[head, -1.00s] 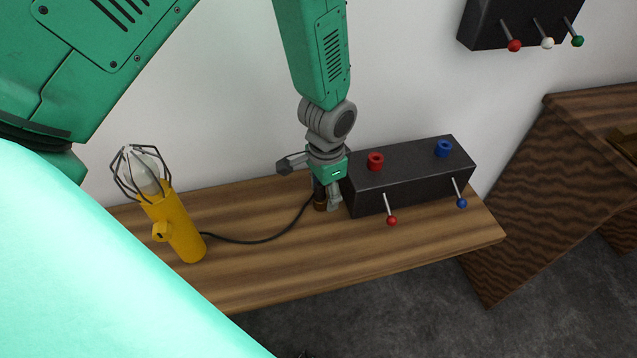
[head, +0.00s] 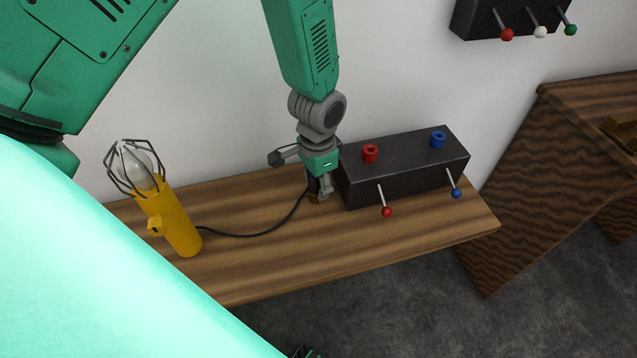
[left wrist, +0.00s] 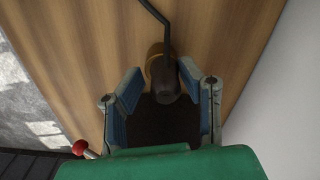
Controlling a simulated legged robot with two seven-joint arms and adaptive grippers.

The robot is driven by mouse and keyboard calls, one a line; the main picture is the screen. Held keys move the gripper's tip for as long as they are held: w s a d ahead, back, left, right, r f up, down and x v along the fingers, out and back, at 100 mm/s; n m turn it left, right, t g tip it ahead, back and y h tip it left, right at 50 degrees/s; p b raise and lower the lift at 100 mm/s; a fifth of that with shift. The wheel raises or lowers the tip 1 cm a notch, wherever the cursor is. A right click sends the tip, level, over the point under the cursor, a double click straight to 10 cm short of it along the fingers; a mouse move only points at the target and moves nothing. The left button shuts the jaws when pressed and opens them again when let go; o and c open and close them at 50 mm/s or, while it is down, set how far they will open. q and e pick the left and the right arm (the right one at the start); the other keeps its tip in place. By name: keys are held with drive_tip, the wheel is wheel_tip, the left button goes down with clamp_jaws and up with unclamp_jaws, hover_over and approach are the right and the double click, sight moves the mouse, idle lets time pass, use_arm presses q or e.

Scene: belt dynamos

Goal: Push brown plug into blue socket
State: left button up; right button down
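The brown plug (head: 314,198) stands on the wooden table at the end of a dark cable, just left of the black box. My left gripper (head: 320,190) is low over it and partly hides it. In the left wrist view the plug (left wrist: 165,82) lies between the two fingers of my left gripper (left wrist: 158,85). The fingers are apart. The right-hand finger is close to the plug, and a gap shows on the other side. The blue socket (head: 438,140) is a ring on top of the black box (head: 405,171), at its right end.
A red socket (head: 370,153) sits on the same box, left of the blue one. Red (head: 387,211) and blue (head: 456,193) knobbed levers stick out in front. A yellow caged lamp (head: 175,222) stands at the left, joined to the cable. The table front (head: 300,265) is clear.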

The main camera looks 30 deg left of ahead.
use_arm(q)
drive_tip(key=shift+a, duration=0.2)
drive_tip(key=shift+r+p, duration=0.1)
drive_tip(key=shift+p, duration=0.2)
drive_tip(key=shift+d, duration=0.15)
clamp_jaws()
drive_tip(key=shift+r, duration=0.15)
drive_tip(key=shift+r+p, duration=2.15)
